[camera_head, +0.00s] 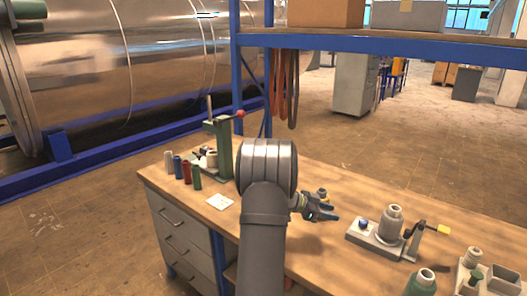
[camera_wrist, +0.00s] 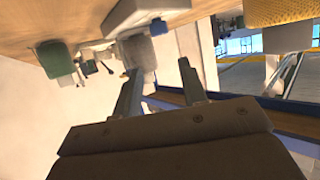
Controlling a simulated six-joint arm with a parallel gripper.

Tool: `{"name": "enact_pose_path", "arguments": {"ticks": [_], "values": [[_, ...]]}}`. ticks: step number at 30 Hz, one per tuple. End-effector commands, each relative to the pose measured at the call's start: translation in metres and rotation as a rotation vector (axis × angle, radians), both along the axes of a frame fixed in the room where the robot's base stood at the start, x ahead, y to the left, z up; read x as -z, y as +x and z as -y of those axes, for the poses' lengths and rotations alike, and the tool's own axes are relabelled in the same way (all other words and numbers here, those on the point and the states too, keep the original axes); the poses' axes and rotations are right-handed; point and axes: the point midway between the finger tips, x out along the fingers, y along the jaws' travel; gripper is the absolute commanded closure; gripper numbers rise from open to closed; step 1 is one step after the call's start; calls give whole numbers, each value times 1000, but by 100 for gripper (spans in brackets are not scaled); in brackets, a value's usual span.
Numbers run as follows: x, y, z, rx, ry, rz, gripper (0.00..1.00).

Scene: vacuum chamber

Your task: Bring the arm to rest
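My gripper (camera_head: 326,207) is over the middle of the wooden workbench (camera_head: 335,255), with my arm reaching in from the bottom of the head view. In the wrist view its two fingers (camera_wrist: 160,72) stand apart, with nothing visibly held between them. A grey cylindrical part (camera_wrist: 139,52) shows beyond the left finger, and the bench top appears at the top of that tilted view. How high the gripper is above the bench is hard to tell.
A green press (camera_head: 222,150) and several coloured cylinders (camera_head: 186,171) stand left. A blue shelf frame (camera_head: 400,45) crosses behind. A white card (camera_head: 219,202) lies near the front edge.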

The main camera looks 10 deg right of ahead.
Motion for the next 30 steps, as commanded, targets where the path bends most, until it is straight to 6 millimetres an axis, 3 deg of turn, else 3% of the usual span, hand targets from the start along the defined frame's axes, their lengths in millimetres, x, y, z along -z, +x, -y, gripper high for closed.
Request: {"name": "enact_pose_path", "arguments": {"ticks": [18, 24, 30], "values": [[47, -2, 113, 2, 2, 0, 61], [56, -2, 135, 0, 1, 0, 61], [58, -2, 140, -12, 0, 0, 61]]}}
